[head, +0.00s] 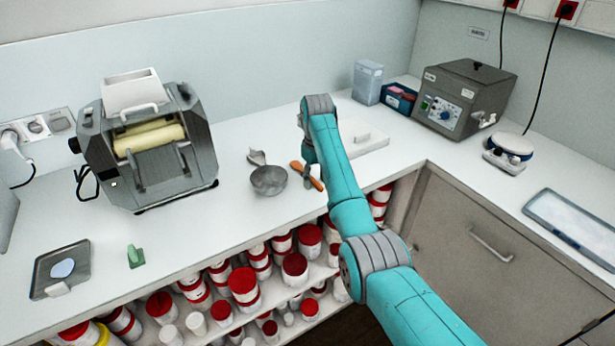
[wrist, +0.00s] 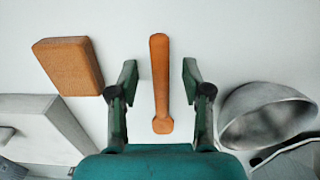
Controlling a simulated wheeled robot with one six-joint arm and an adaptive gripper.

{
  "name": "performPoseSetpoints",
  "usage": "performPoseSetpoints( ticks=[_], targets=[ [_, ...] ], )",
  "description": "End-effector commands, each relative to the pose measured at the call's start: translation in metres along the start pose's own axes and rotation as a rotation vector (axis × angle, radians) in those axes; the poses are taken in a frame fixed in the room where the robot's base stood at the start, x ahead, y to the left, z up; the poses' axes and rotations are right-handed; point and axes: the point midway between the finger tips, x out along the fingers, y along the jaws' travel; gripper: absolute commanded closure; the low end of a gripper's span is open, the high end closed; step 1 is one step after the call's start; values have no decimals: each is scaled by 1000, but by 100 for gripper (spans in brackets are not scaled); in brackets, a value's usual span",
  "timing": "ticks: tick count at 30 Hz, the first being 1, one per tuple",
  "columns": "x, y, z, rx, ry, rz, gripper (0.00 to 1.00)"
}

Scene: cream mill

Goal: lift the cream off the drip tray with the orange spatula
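The orange spatula (head: 314,183) lies flat on the white bench beside the metal bowl. In the wrist view the spatula (wrist: 160,80) lies between my gripper's two fingers (wrist: 159,85), with a gap on each side. My gripper is open and empty. In the head view my gripper (head: 308,172) is over the spatula and partly hidden by my arm. A flat dark tray (head: 43,284), apparently the drip tray, lies at the bench's left front. A pale bluish-white patch (head: 63,268), apparently the cream, sits on it.
The metal bowl (head: 269,181) also shows in the wrist view (wrist: 262,118). An orange-brown block (wrist: 68,66) and a pale slab (wrist: 40,122) lie opposite it. The roller mill (head: 150,145) stands at the left. A small green object (head: 135,257) lies right of the tray.

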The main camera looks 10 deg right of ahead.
Motion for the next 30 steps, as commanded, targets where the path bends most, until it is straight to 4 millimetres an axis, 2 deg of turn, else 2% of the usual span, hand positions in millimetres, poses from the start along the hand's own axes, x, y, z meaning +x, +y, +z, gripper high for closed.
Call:
performPoseSetpoints(
  ticks=[1, 5, 6, 15, 19, 30],
  targets=[
    [0, 0, 0, 0, 0, 0, 64],
    [0, 0, 0, 0, 0, 0, 96],
    [0, 0, 0, 0, 0, 0, 100],
    [-1, 0, 0, 0, 0, 0, 100],
    [-9, -1, -2, 0, 0, 0, 100],
    [-76, -6, -11, 1, 3, 1, 100]
  ],
)
